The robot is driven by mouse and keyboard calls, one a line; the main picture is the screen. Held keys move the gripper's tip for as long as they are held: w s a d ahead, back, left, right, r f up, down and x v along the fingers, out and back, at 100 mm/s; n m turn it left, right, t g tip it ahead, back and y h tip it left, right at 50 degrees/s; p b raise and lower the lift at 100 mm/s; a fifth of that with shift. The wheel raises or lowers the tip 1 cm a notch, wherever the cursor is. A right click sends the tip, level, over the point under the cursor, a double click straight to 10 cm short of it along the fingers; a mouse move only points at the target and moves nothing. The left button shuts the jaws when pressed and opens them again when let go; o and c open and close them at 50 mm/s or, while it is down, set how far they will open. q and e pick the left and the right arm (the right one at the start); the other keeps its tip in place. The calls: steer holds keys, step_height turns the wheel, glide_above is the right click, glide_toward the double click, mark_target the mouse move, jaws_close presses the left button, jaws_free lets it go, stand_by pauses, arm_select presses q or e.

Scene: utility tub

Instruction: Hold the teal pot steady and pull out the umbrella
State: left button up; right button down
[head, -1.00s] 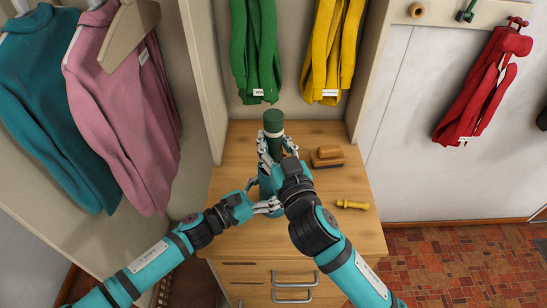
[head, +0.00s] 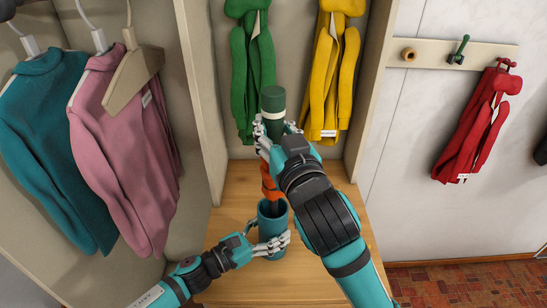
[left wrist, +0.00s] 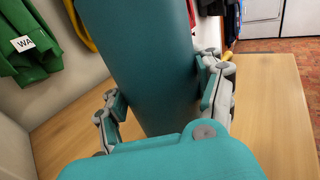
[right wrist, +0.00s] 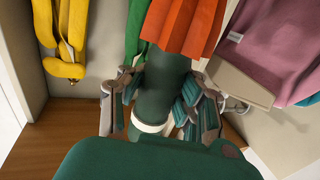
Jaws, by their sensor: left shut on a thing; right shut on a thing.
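The teal pot (head: 268,218) stands upright on the wooden cabinet top. My left gripper (head: 272,244) is shut on its side, and the left wrist view shows the fingers on both sides of the pot (left wrist: 150,60). The umbrella has a dark green handle (head: 273,101) with a white band, and an orange canopy (head: 268,178). My right gripper (head: 277,134) is shut on the handle below the band, high above the pot. In the right wrist view the fingers flank the handle (right wrist: 163,95) near the orange canopy (right wrist: 185,25). The umbrella's lower end is dark at the pot's mouth; its depth inside is unclear.
Green (head: 250,70) and yellow (head: 335,75) garments hang just behind the umbrella. Teal (head: 45,140) and pink (head: 120,160) sweaters hang at the left. A red garment (head: 480,120) hangs on the right wall. The cabinet top (head: 238,195) has bare room left of the pot.

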mark_target(276, 116)
steer(key=shift+r, duration=1.95)
arm_select(q)
steer(key=o, duration=1.7)
